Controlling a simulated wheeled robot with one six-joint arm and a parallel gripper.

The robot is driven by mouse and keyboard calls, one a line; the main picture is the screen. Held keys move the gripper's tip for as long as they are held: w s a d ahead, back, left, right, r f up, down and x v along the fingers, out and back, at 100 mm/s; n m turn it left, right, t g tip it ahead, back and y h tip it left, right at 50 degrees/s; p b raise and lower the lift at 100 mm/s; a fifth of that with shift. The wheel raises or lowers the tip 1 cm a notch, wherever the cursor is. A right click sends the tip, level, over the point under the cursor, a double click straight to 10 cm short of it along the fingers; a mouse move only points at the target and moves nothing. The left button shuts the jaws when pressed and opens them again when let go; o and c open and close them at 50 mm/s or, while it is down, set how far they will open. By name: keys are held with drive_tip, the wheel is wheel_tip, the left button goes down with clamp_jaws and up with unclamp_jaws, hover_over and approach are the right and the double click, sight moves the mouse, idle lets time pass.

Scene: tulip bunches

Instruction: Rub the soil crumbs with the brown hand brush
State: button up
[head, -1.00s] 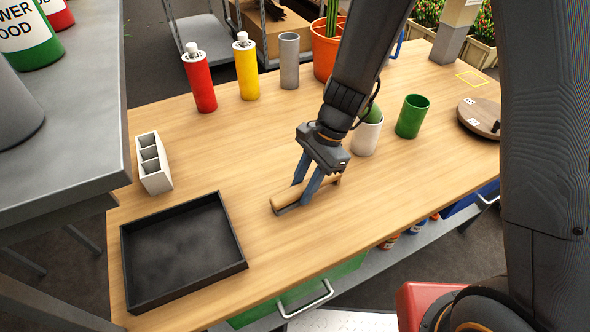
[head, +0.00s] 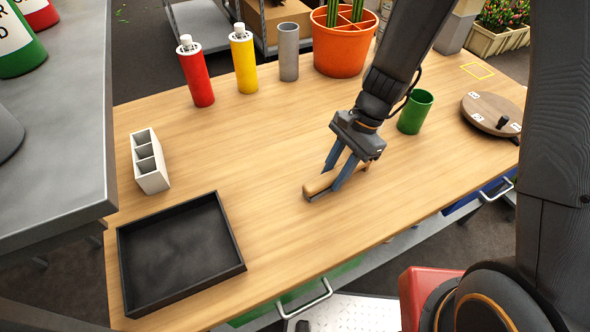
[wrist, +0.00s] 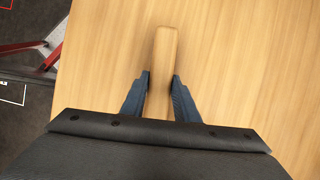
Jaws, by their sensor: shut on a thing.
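The hand brush (head: 322,186) has a light brown wooden handle and lies low over the wooden table, right of the black tray. My gripper (head: 339,178) is shut on it, with one blue finger on each side. In the wrist view the brush (wrist: 162,62) points away between the two fingers (wrist: 160,84). I cannot tell whether its underside touches the table. No soil crumbs can be made out on the table or in the tray.
An empty black tray (head: 230,232) lies at the front left, with a white divided holder (head: 162,183) behind it. Red (head: 196,80) and yellow (head: 244,65) bottles, a grey cup (head: 289,66) and an orange pot (head: 340,50) line the back. A green cup (head: 415,112) stands right.

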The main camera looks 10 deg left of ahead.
wheel_tip(320, 180, up, 3)
drive_tip(key=shift+d+f+p, duration=0.1)
drive_tip(key=shift+d+p, duration=0.05)
drive_tip(key=shift+p, duration=0.7)
drive_tip(key=shift+a+r+p, duration=0.2)
drive_tip(key=shift+r+p, duration=0.5)
drive_tip(key=shift+r, duration=0.05)
drive_tip(key=shift+r+p, duration=1.8)
drive_tip(key=shift+r, duration=0.15)
